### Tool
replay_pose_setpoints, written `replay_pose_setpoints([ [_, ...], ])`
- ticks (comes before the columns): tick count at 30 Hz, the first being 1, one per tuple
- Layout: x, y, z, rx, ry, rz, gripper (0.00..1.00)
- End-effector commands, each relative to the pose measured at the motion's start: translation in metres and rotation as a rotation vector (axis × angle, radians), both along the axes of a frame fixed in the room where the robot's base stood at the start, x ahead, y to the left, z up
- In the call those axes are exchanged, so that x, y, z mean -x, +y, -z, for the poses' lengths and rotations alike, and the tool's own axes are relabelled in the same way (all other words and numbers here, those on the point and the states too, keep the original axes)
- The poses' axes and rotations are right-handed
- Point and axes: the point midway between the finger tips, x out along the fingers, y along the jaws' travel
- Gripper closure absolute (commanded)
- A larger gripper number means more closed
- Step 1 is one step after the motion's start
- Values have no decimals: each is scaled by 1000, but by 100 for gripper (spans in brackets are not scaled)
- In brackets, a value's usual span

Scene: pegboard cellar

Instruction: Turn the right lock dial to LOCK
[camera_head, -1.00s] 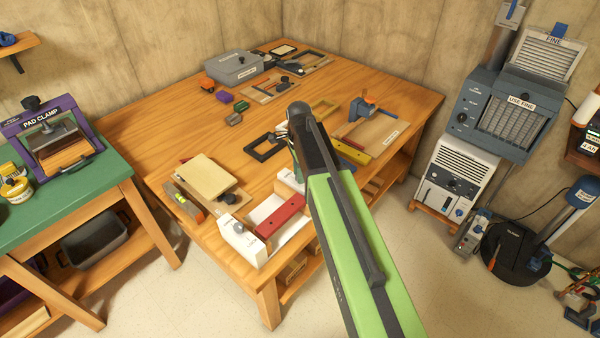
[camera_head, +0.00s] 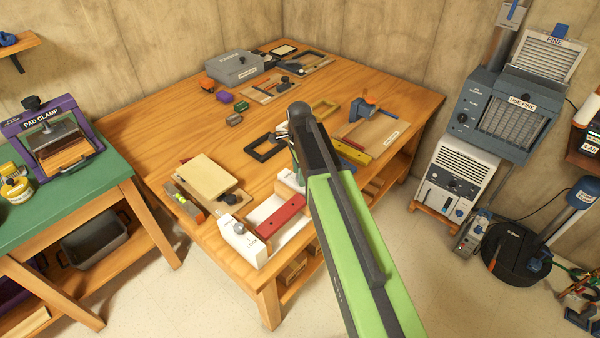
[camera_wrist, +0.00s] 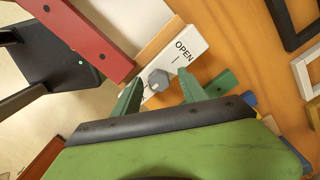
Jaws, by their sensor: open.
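The right lock dial (camera_wrist: 158,79) is a grey faceted knob on a white block (camera_wrist: 190,45) in the wrist view. The word OPEN and a short tick mark show on the block, up and right of the dial. Other lettering near the left finger is mostly covered. My gripper (camera_wrist: 160,82) is open, with one green finger on each side of the dial; I cannot tell whether they touch it. In the head view my arm hides this dial, and only part of its white block (camera_head: 290,184) shows. The left dial (camera_head: 239,228) sits on the other white block, marked LOCK.
A red bar (camera_head: 281,215) lies across the white fixture between the blocks and also shows in the wrist view (camera_wrist: 85,35). A tan board (camera_head: 208,176) lies left of the fixture. Black (camera_head: 264,148) and yellow (camera_head: 325,109) frames lie farther back on the wooden bench (camera_head: 160,130).

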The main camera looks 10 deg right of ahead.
Motion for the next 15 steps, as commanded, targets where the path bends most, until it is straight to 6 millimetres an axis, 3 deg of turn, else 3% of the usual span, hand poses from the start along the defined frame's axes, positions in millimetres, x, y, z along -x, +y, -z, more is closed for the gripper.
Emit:
replay_pose_setpoints([
  [8, 0, 0, -31, 0, 1, 0, 50],
  [15, 0, 0, -86, 0, 0, 0, 50],
])
